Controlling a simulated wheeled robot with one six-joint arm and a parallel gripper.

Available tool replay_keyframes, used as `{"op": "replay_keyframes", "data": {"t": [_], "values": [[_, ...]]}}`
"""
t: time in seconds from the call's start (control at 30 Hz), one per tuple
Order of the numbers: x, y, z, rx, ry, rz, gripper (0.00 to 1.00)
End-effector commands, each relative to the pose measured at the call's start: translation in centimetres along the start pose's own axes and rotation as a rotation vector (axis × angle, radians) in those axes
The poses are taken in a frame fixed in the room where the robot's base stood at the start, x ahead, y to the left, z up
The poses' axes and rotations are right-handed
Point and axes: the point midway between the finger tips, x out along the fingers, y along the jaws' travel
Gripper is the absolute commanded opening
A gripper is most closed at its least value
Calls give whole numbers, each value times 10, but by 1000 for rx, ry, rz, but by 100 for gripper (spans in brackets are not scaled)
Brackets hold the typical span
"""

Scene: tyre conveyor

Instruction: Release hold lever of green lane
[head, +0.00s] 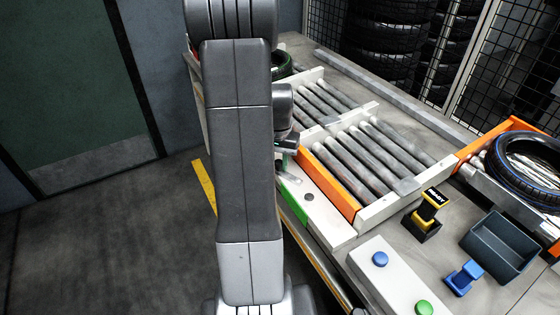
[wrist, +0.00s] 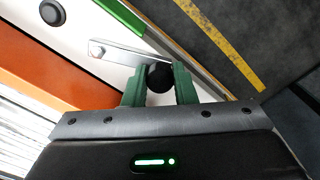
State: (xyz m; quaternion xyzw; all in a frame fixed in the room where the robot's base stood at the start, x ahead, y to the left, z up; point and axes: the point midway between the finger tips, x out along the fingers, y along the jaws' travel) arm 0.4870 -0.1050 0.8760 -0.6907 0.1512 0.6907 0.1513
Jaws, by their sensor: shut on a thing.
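The hold lever (wrist: 125,52) is a flat metal bar with a bolt at one end and a black knob (wrist: 159,78) at the other, in the wrist view. It sits on a white panel beside a green strip (wrist: 118,16). My gripper (wrist: 158,88) has its green fingers closed on either side of the knob. In the head view the green strip (head: 292,193) runs along the panel's outer edge, with part of the lever (head: 291,179) above it. My arm hides most of the gripper and the knob there.
The roller lane (head: 355,160) has an orange side rail (head: 335,182). To the right are a blue-marked tyre (head: 525,165), a grey bin (head: 500,247), a black-and-yellow stamp (head: 428,210), a blue stamp (head: 463,278) and a button box (head: 385,275). Stacked tyres (head: 385,45) stand behind. Open floor lies left.

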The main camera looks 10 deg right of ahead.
Motion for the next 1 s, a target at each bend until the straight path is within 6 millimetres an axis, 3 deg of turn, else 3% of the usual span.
{"op": "replay_keyframes", "data": {"t": [0.4,0.43,0.53,0.83,1.0], "values": [[0,-1,1,-12,0,0,0],[0,-1,1,-12,0,0,26],[0,-1,1,-11,0,0,46],[-1,0,1,-10,0,0,46],[-18,-1,0,-10,4,-1,46]]}}
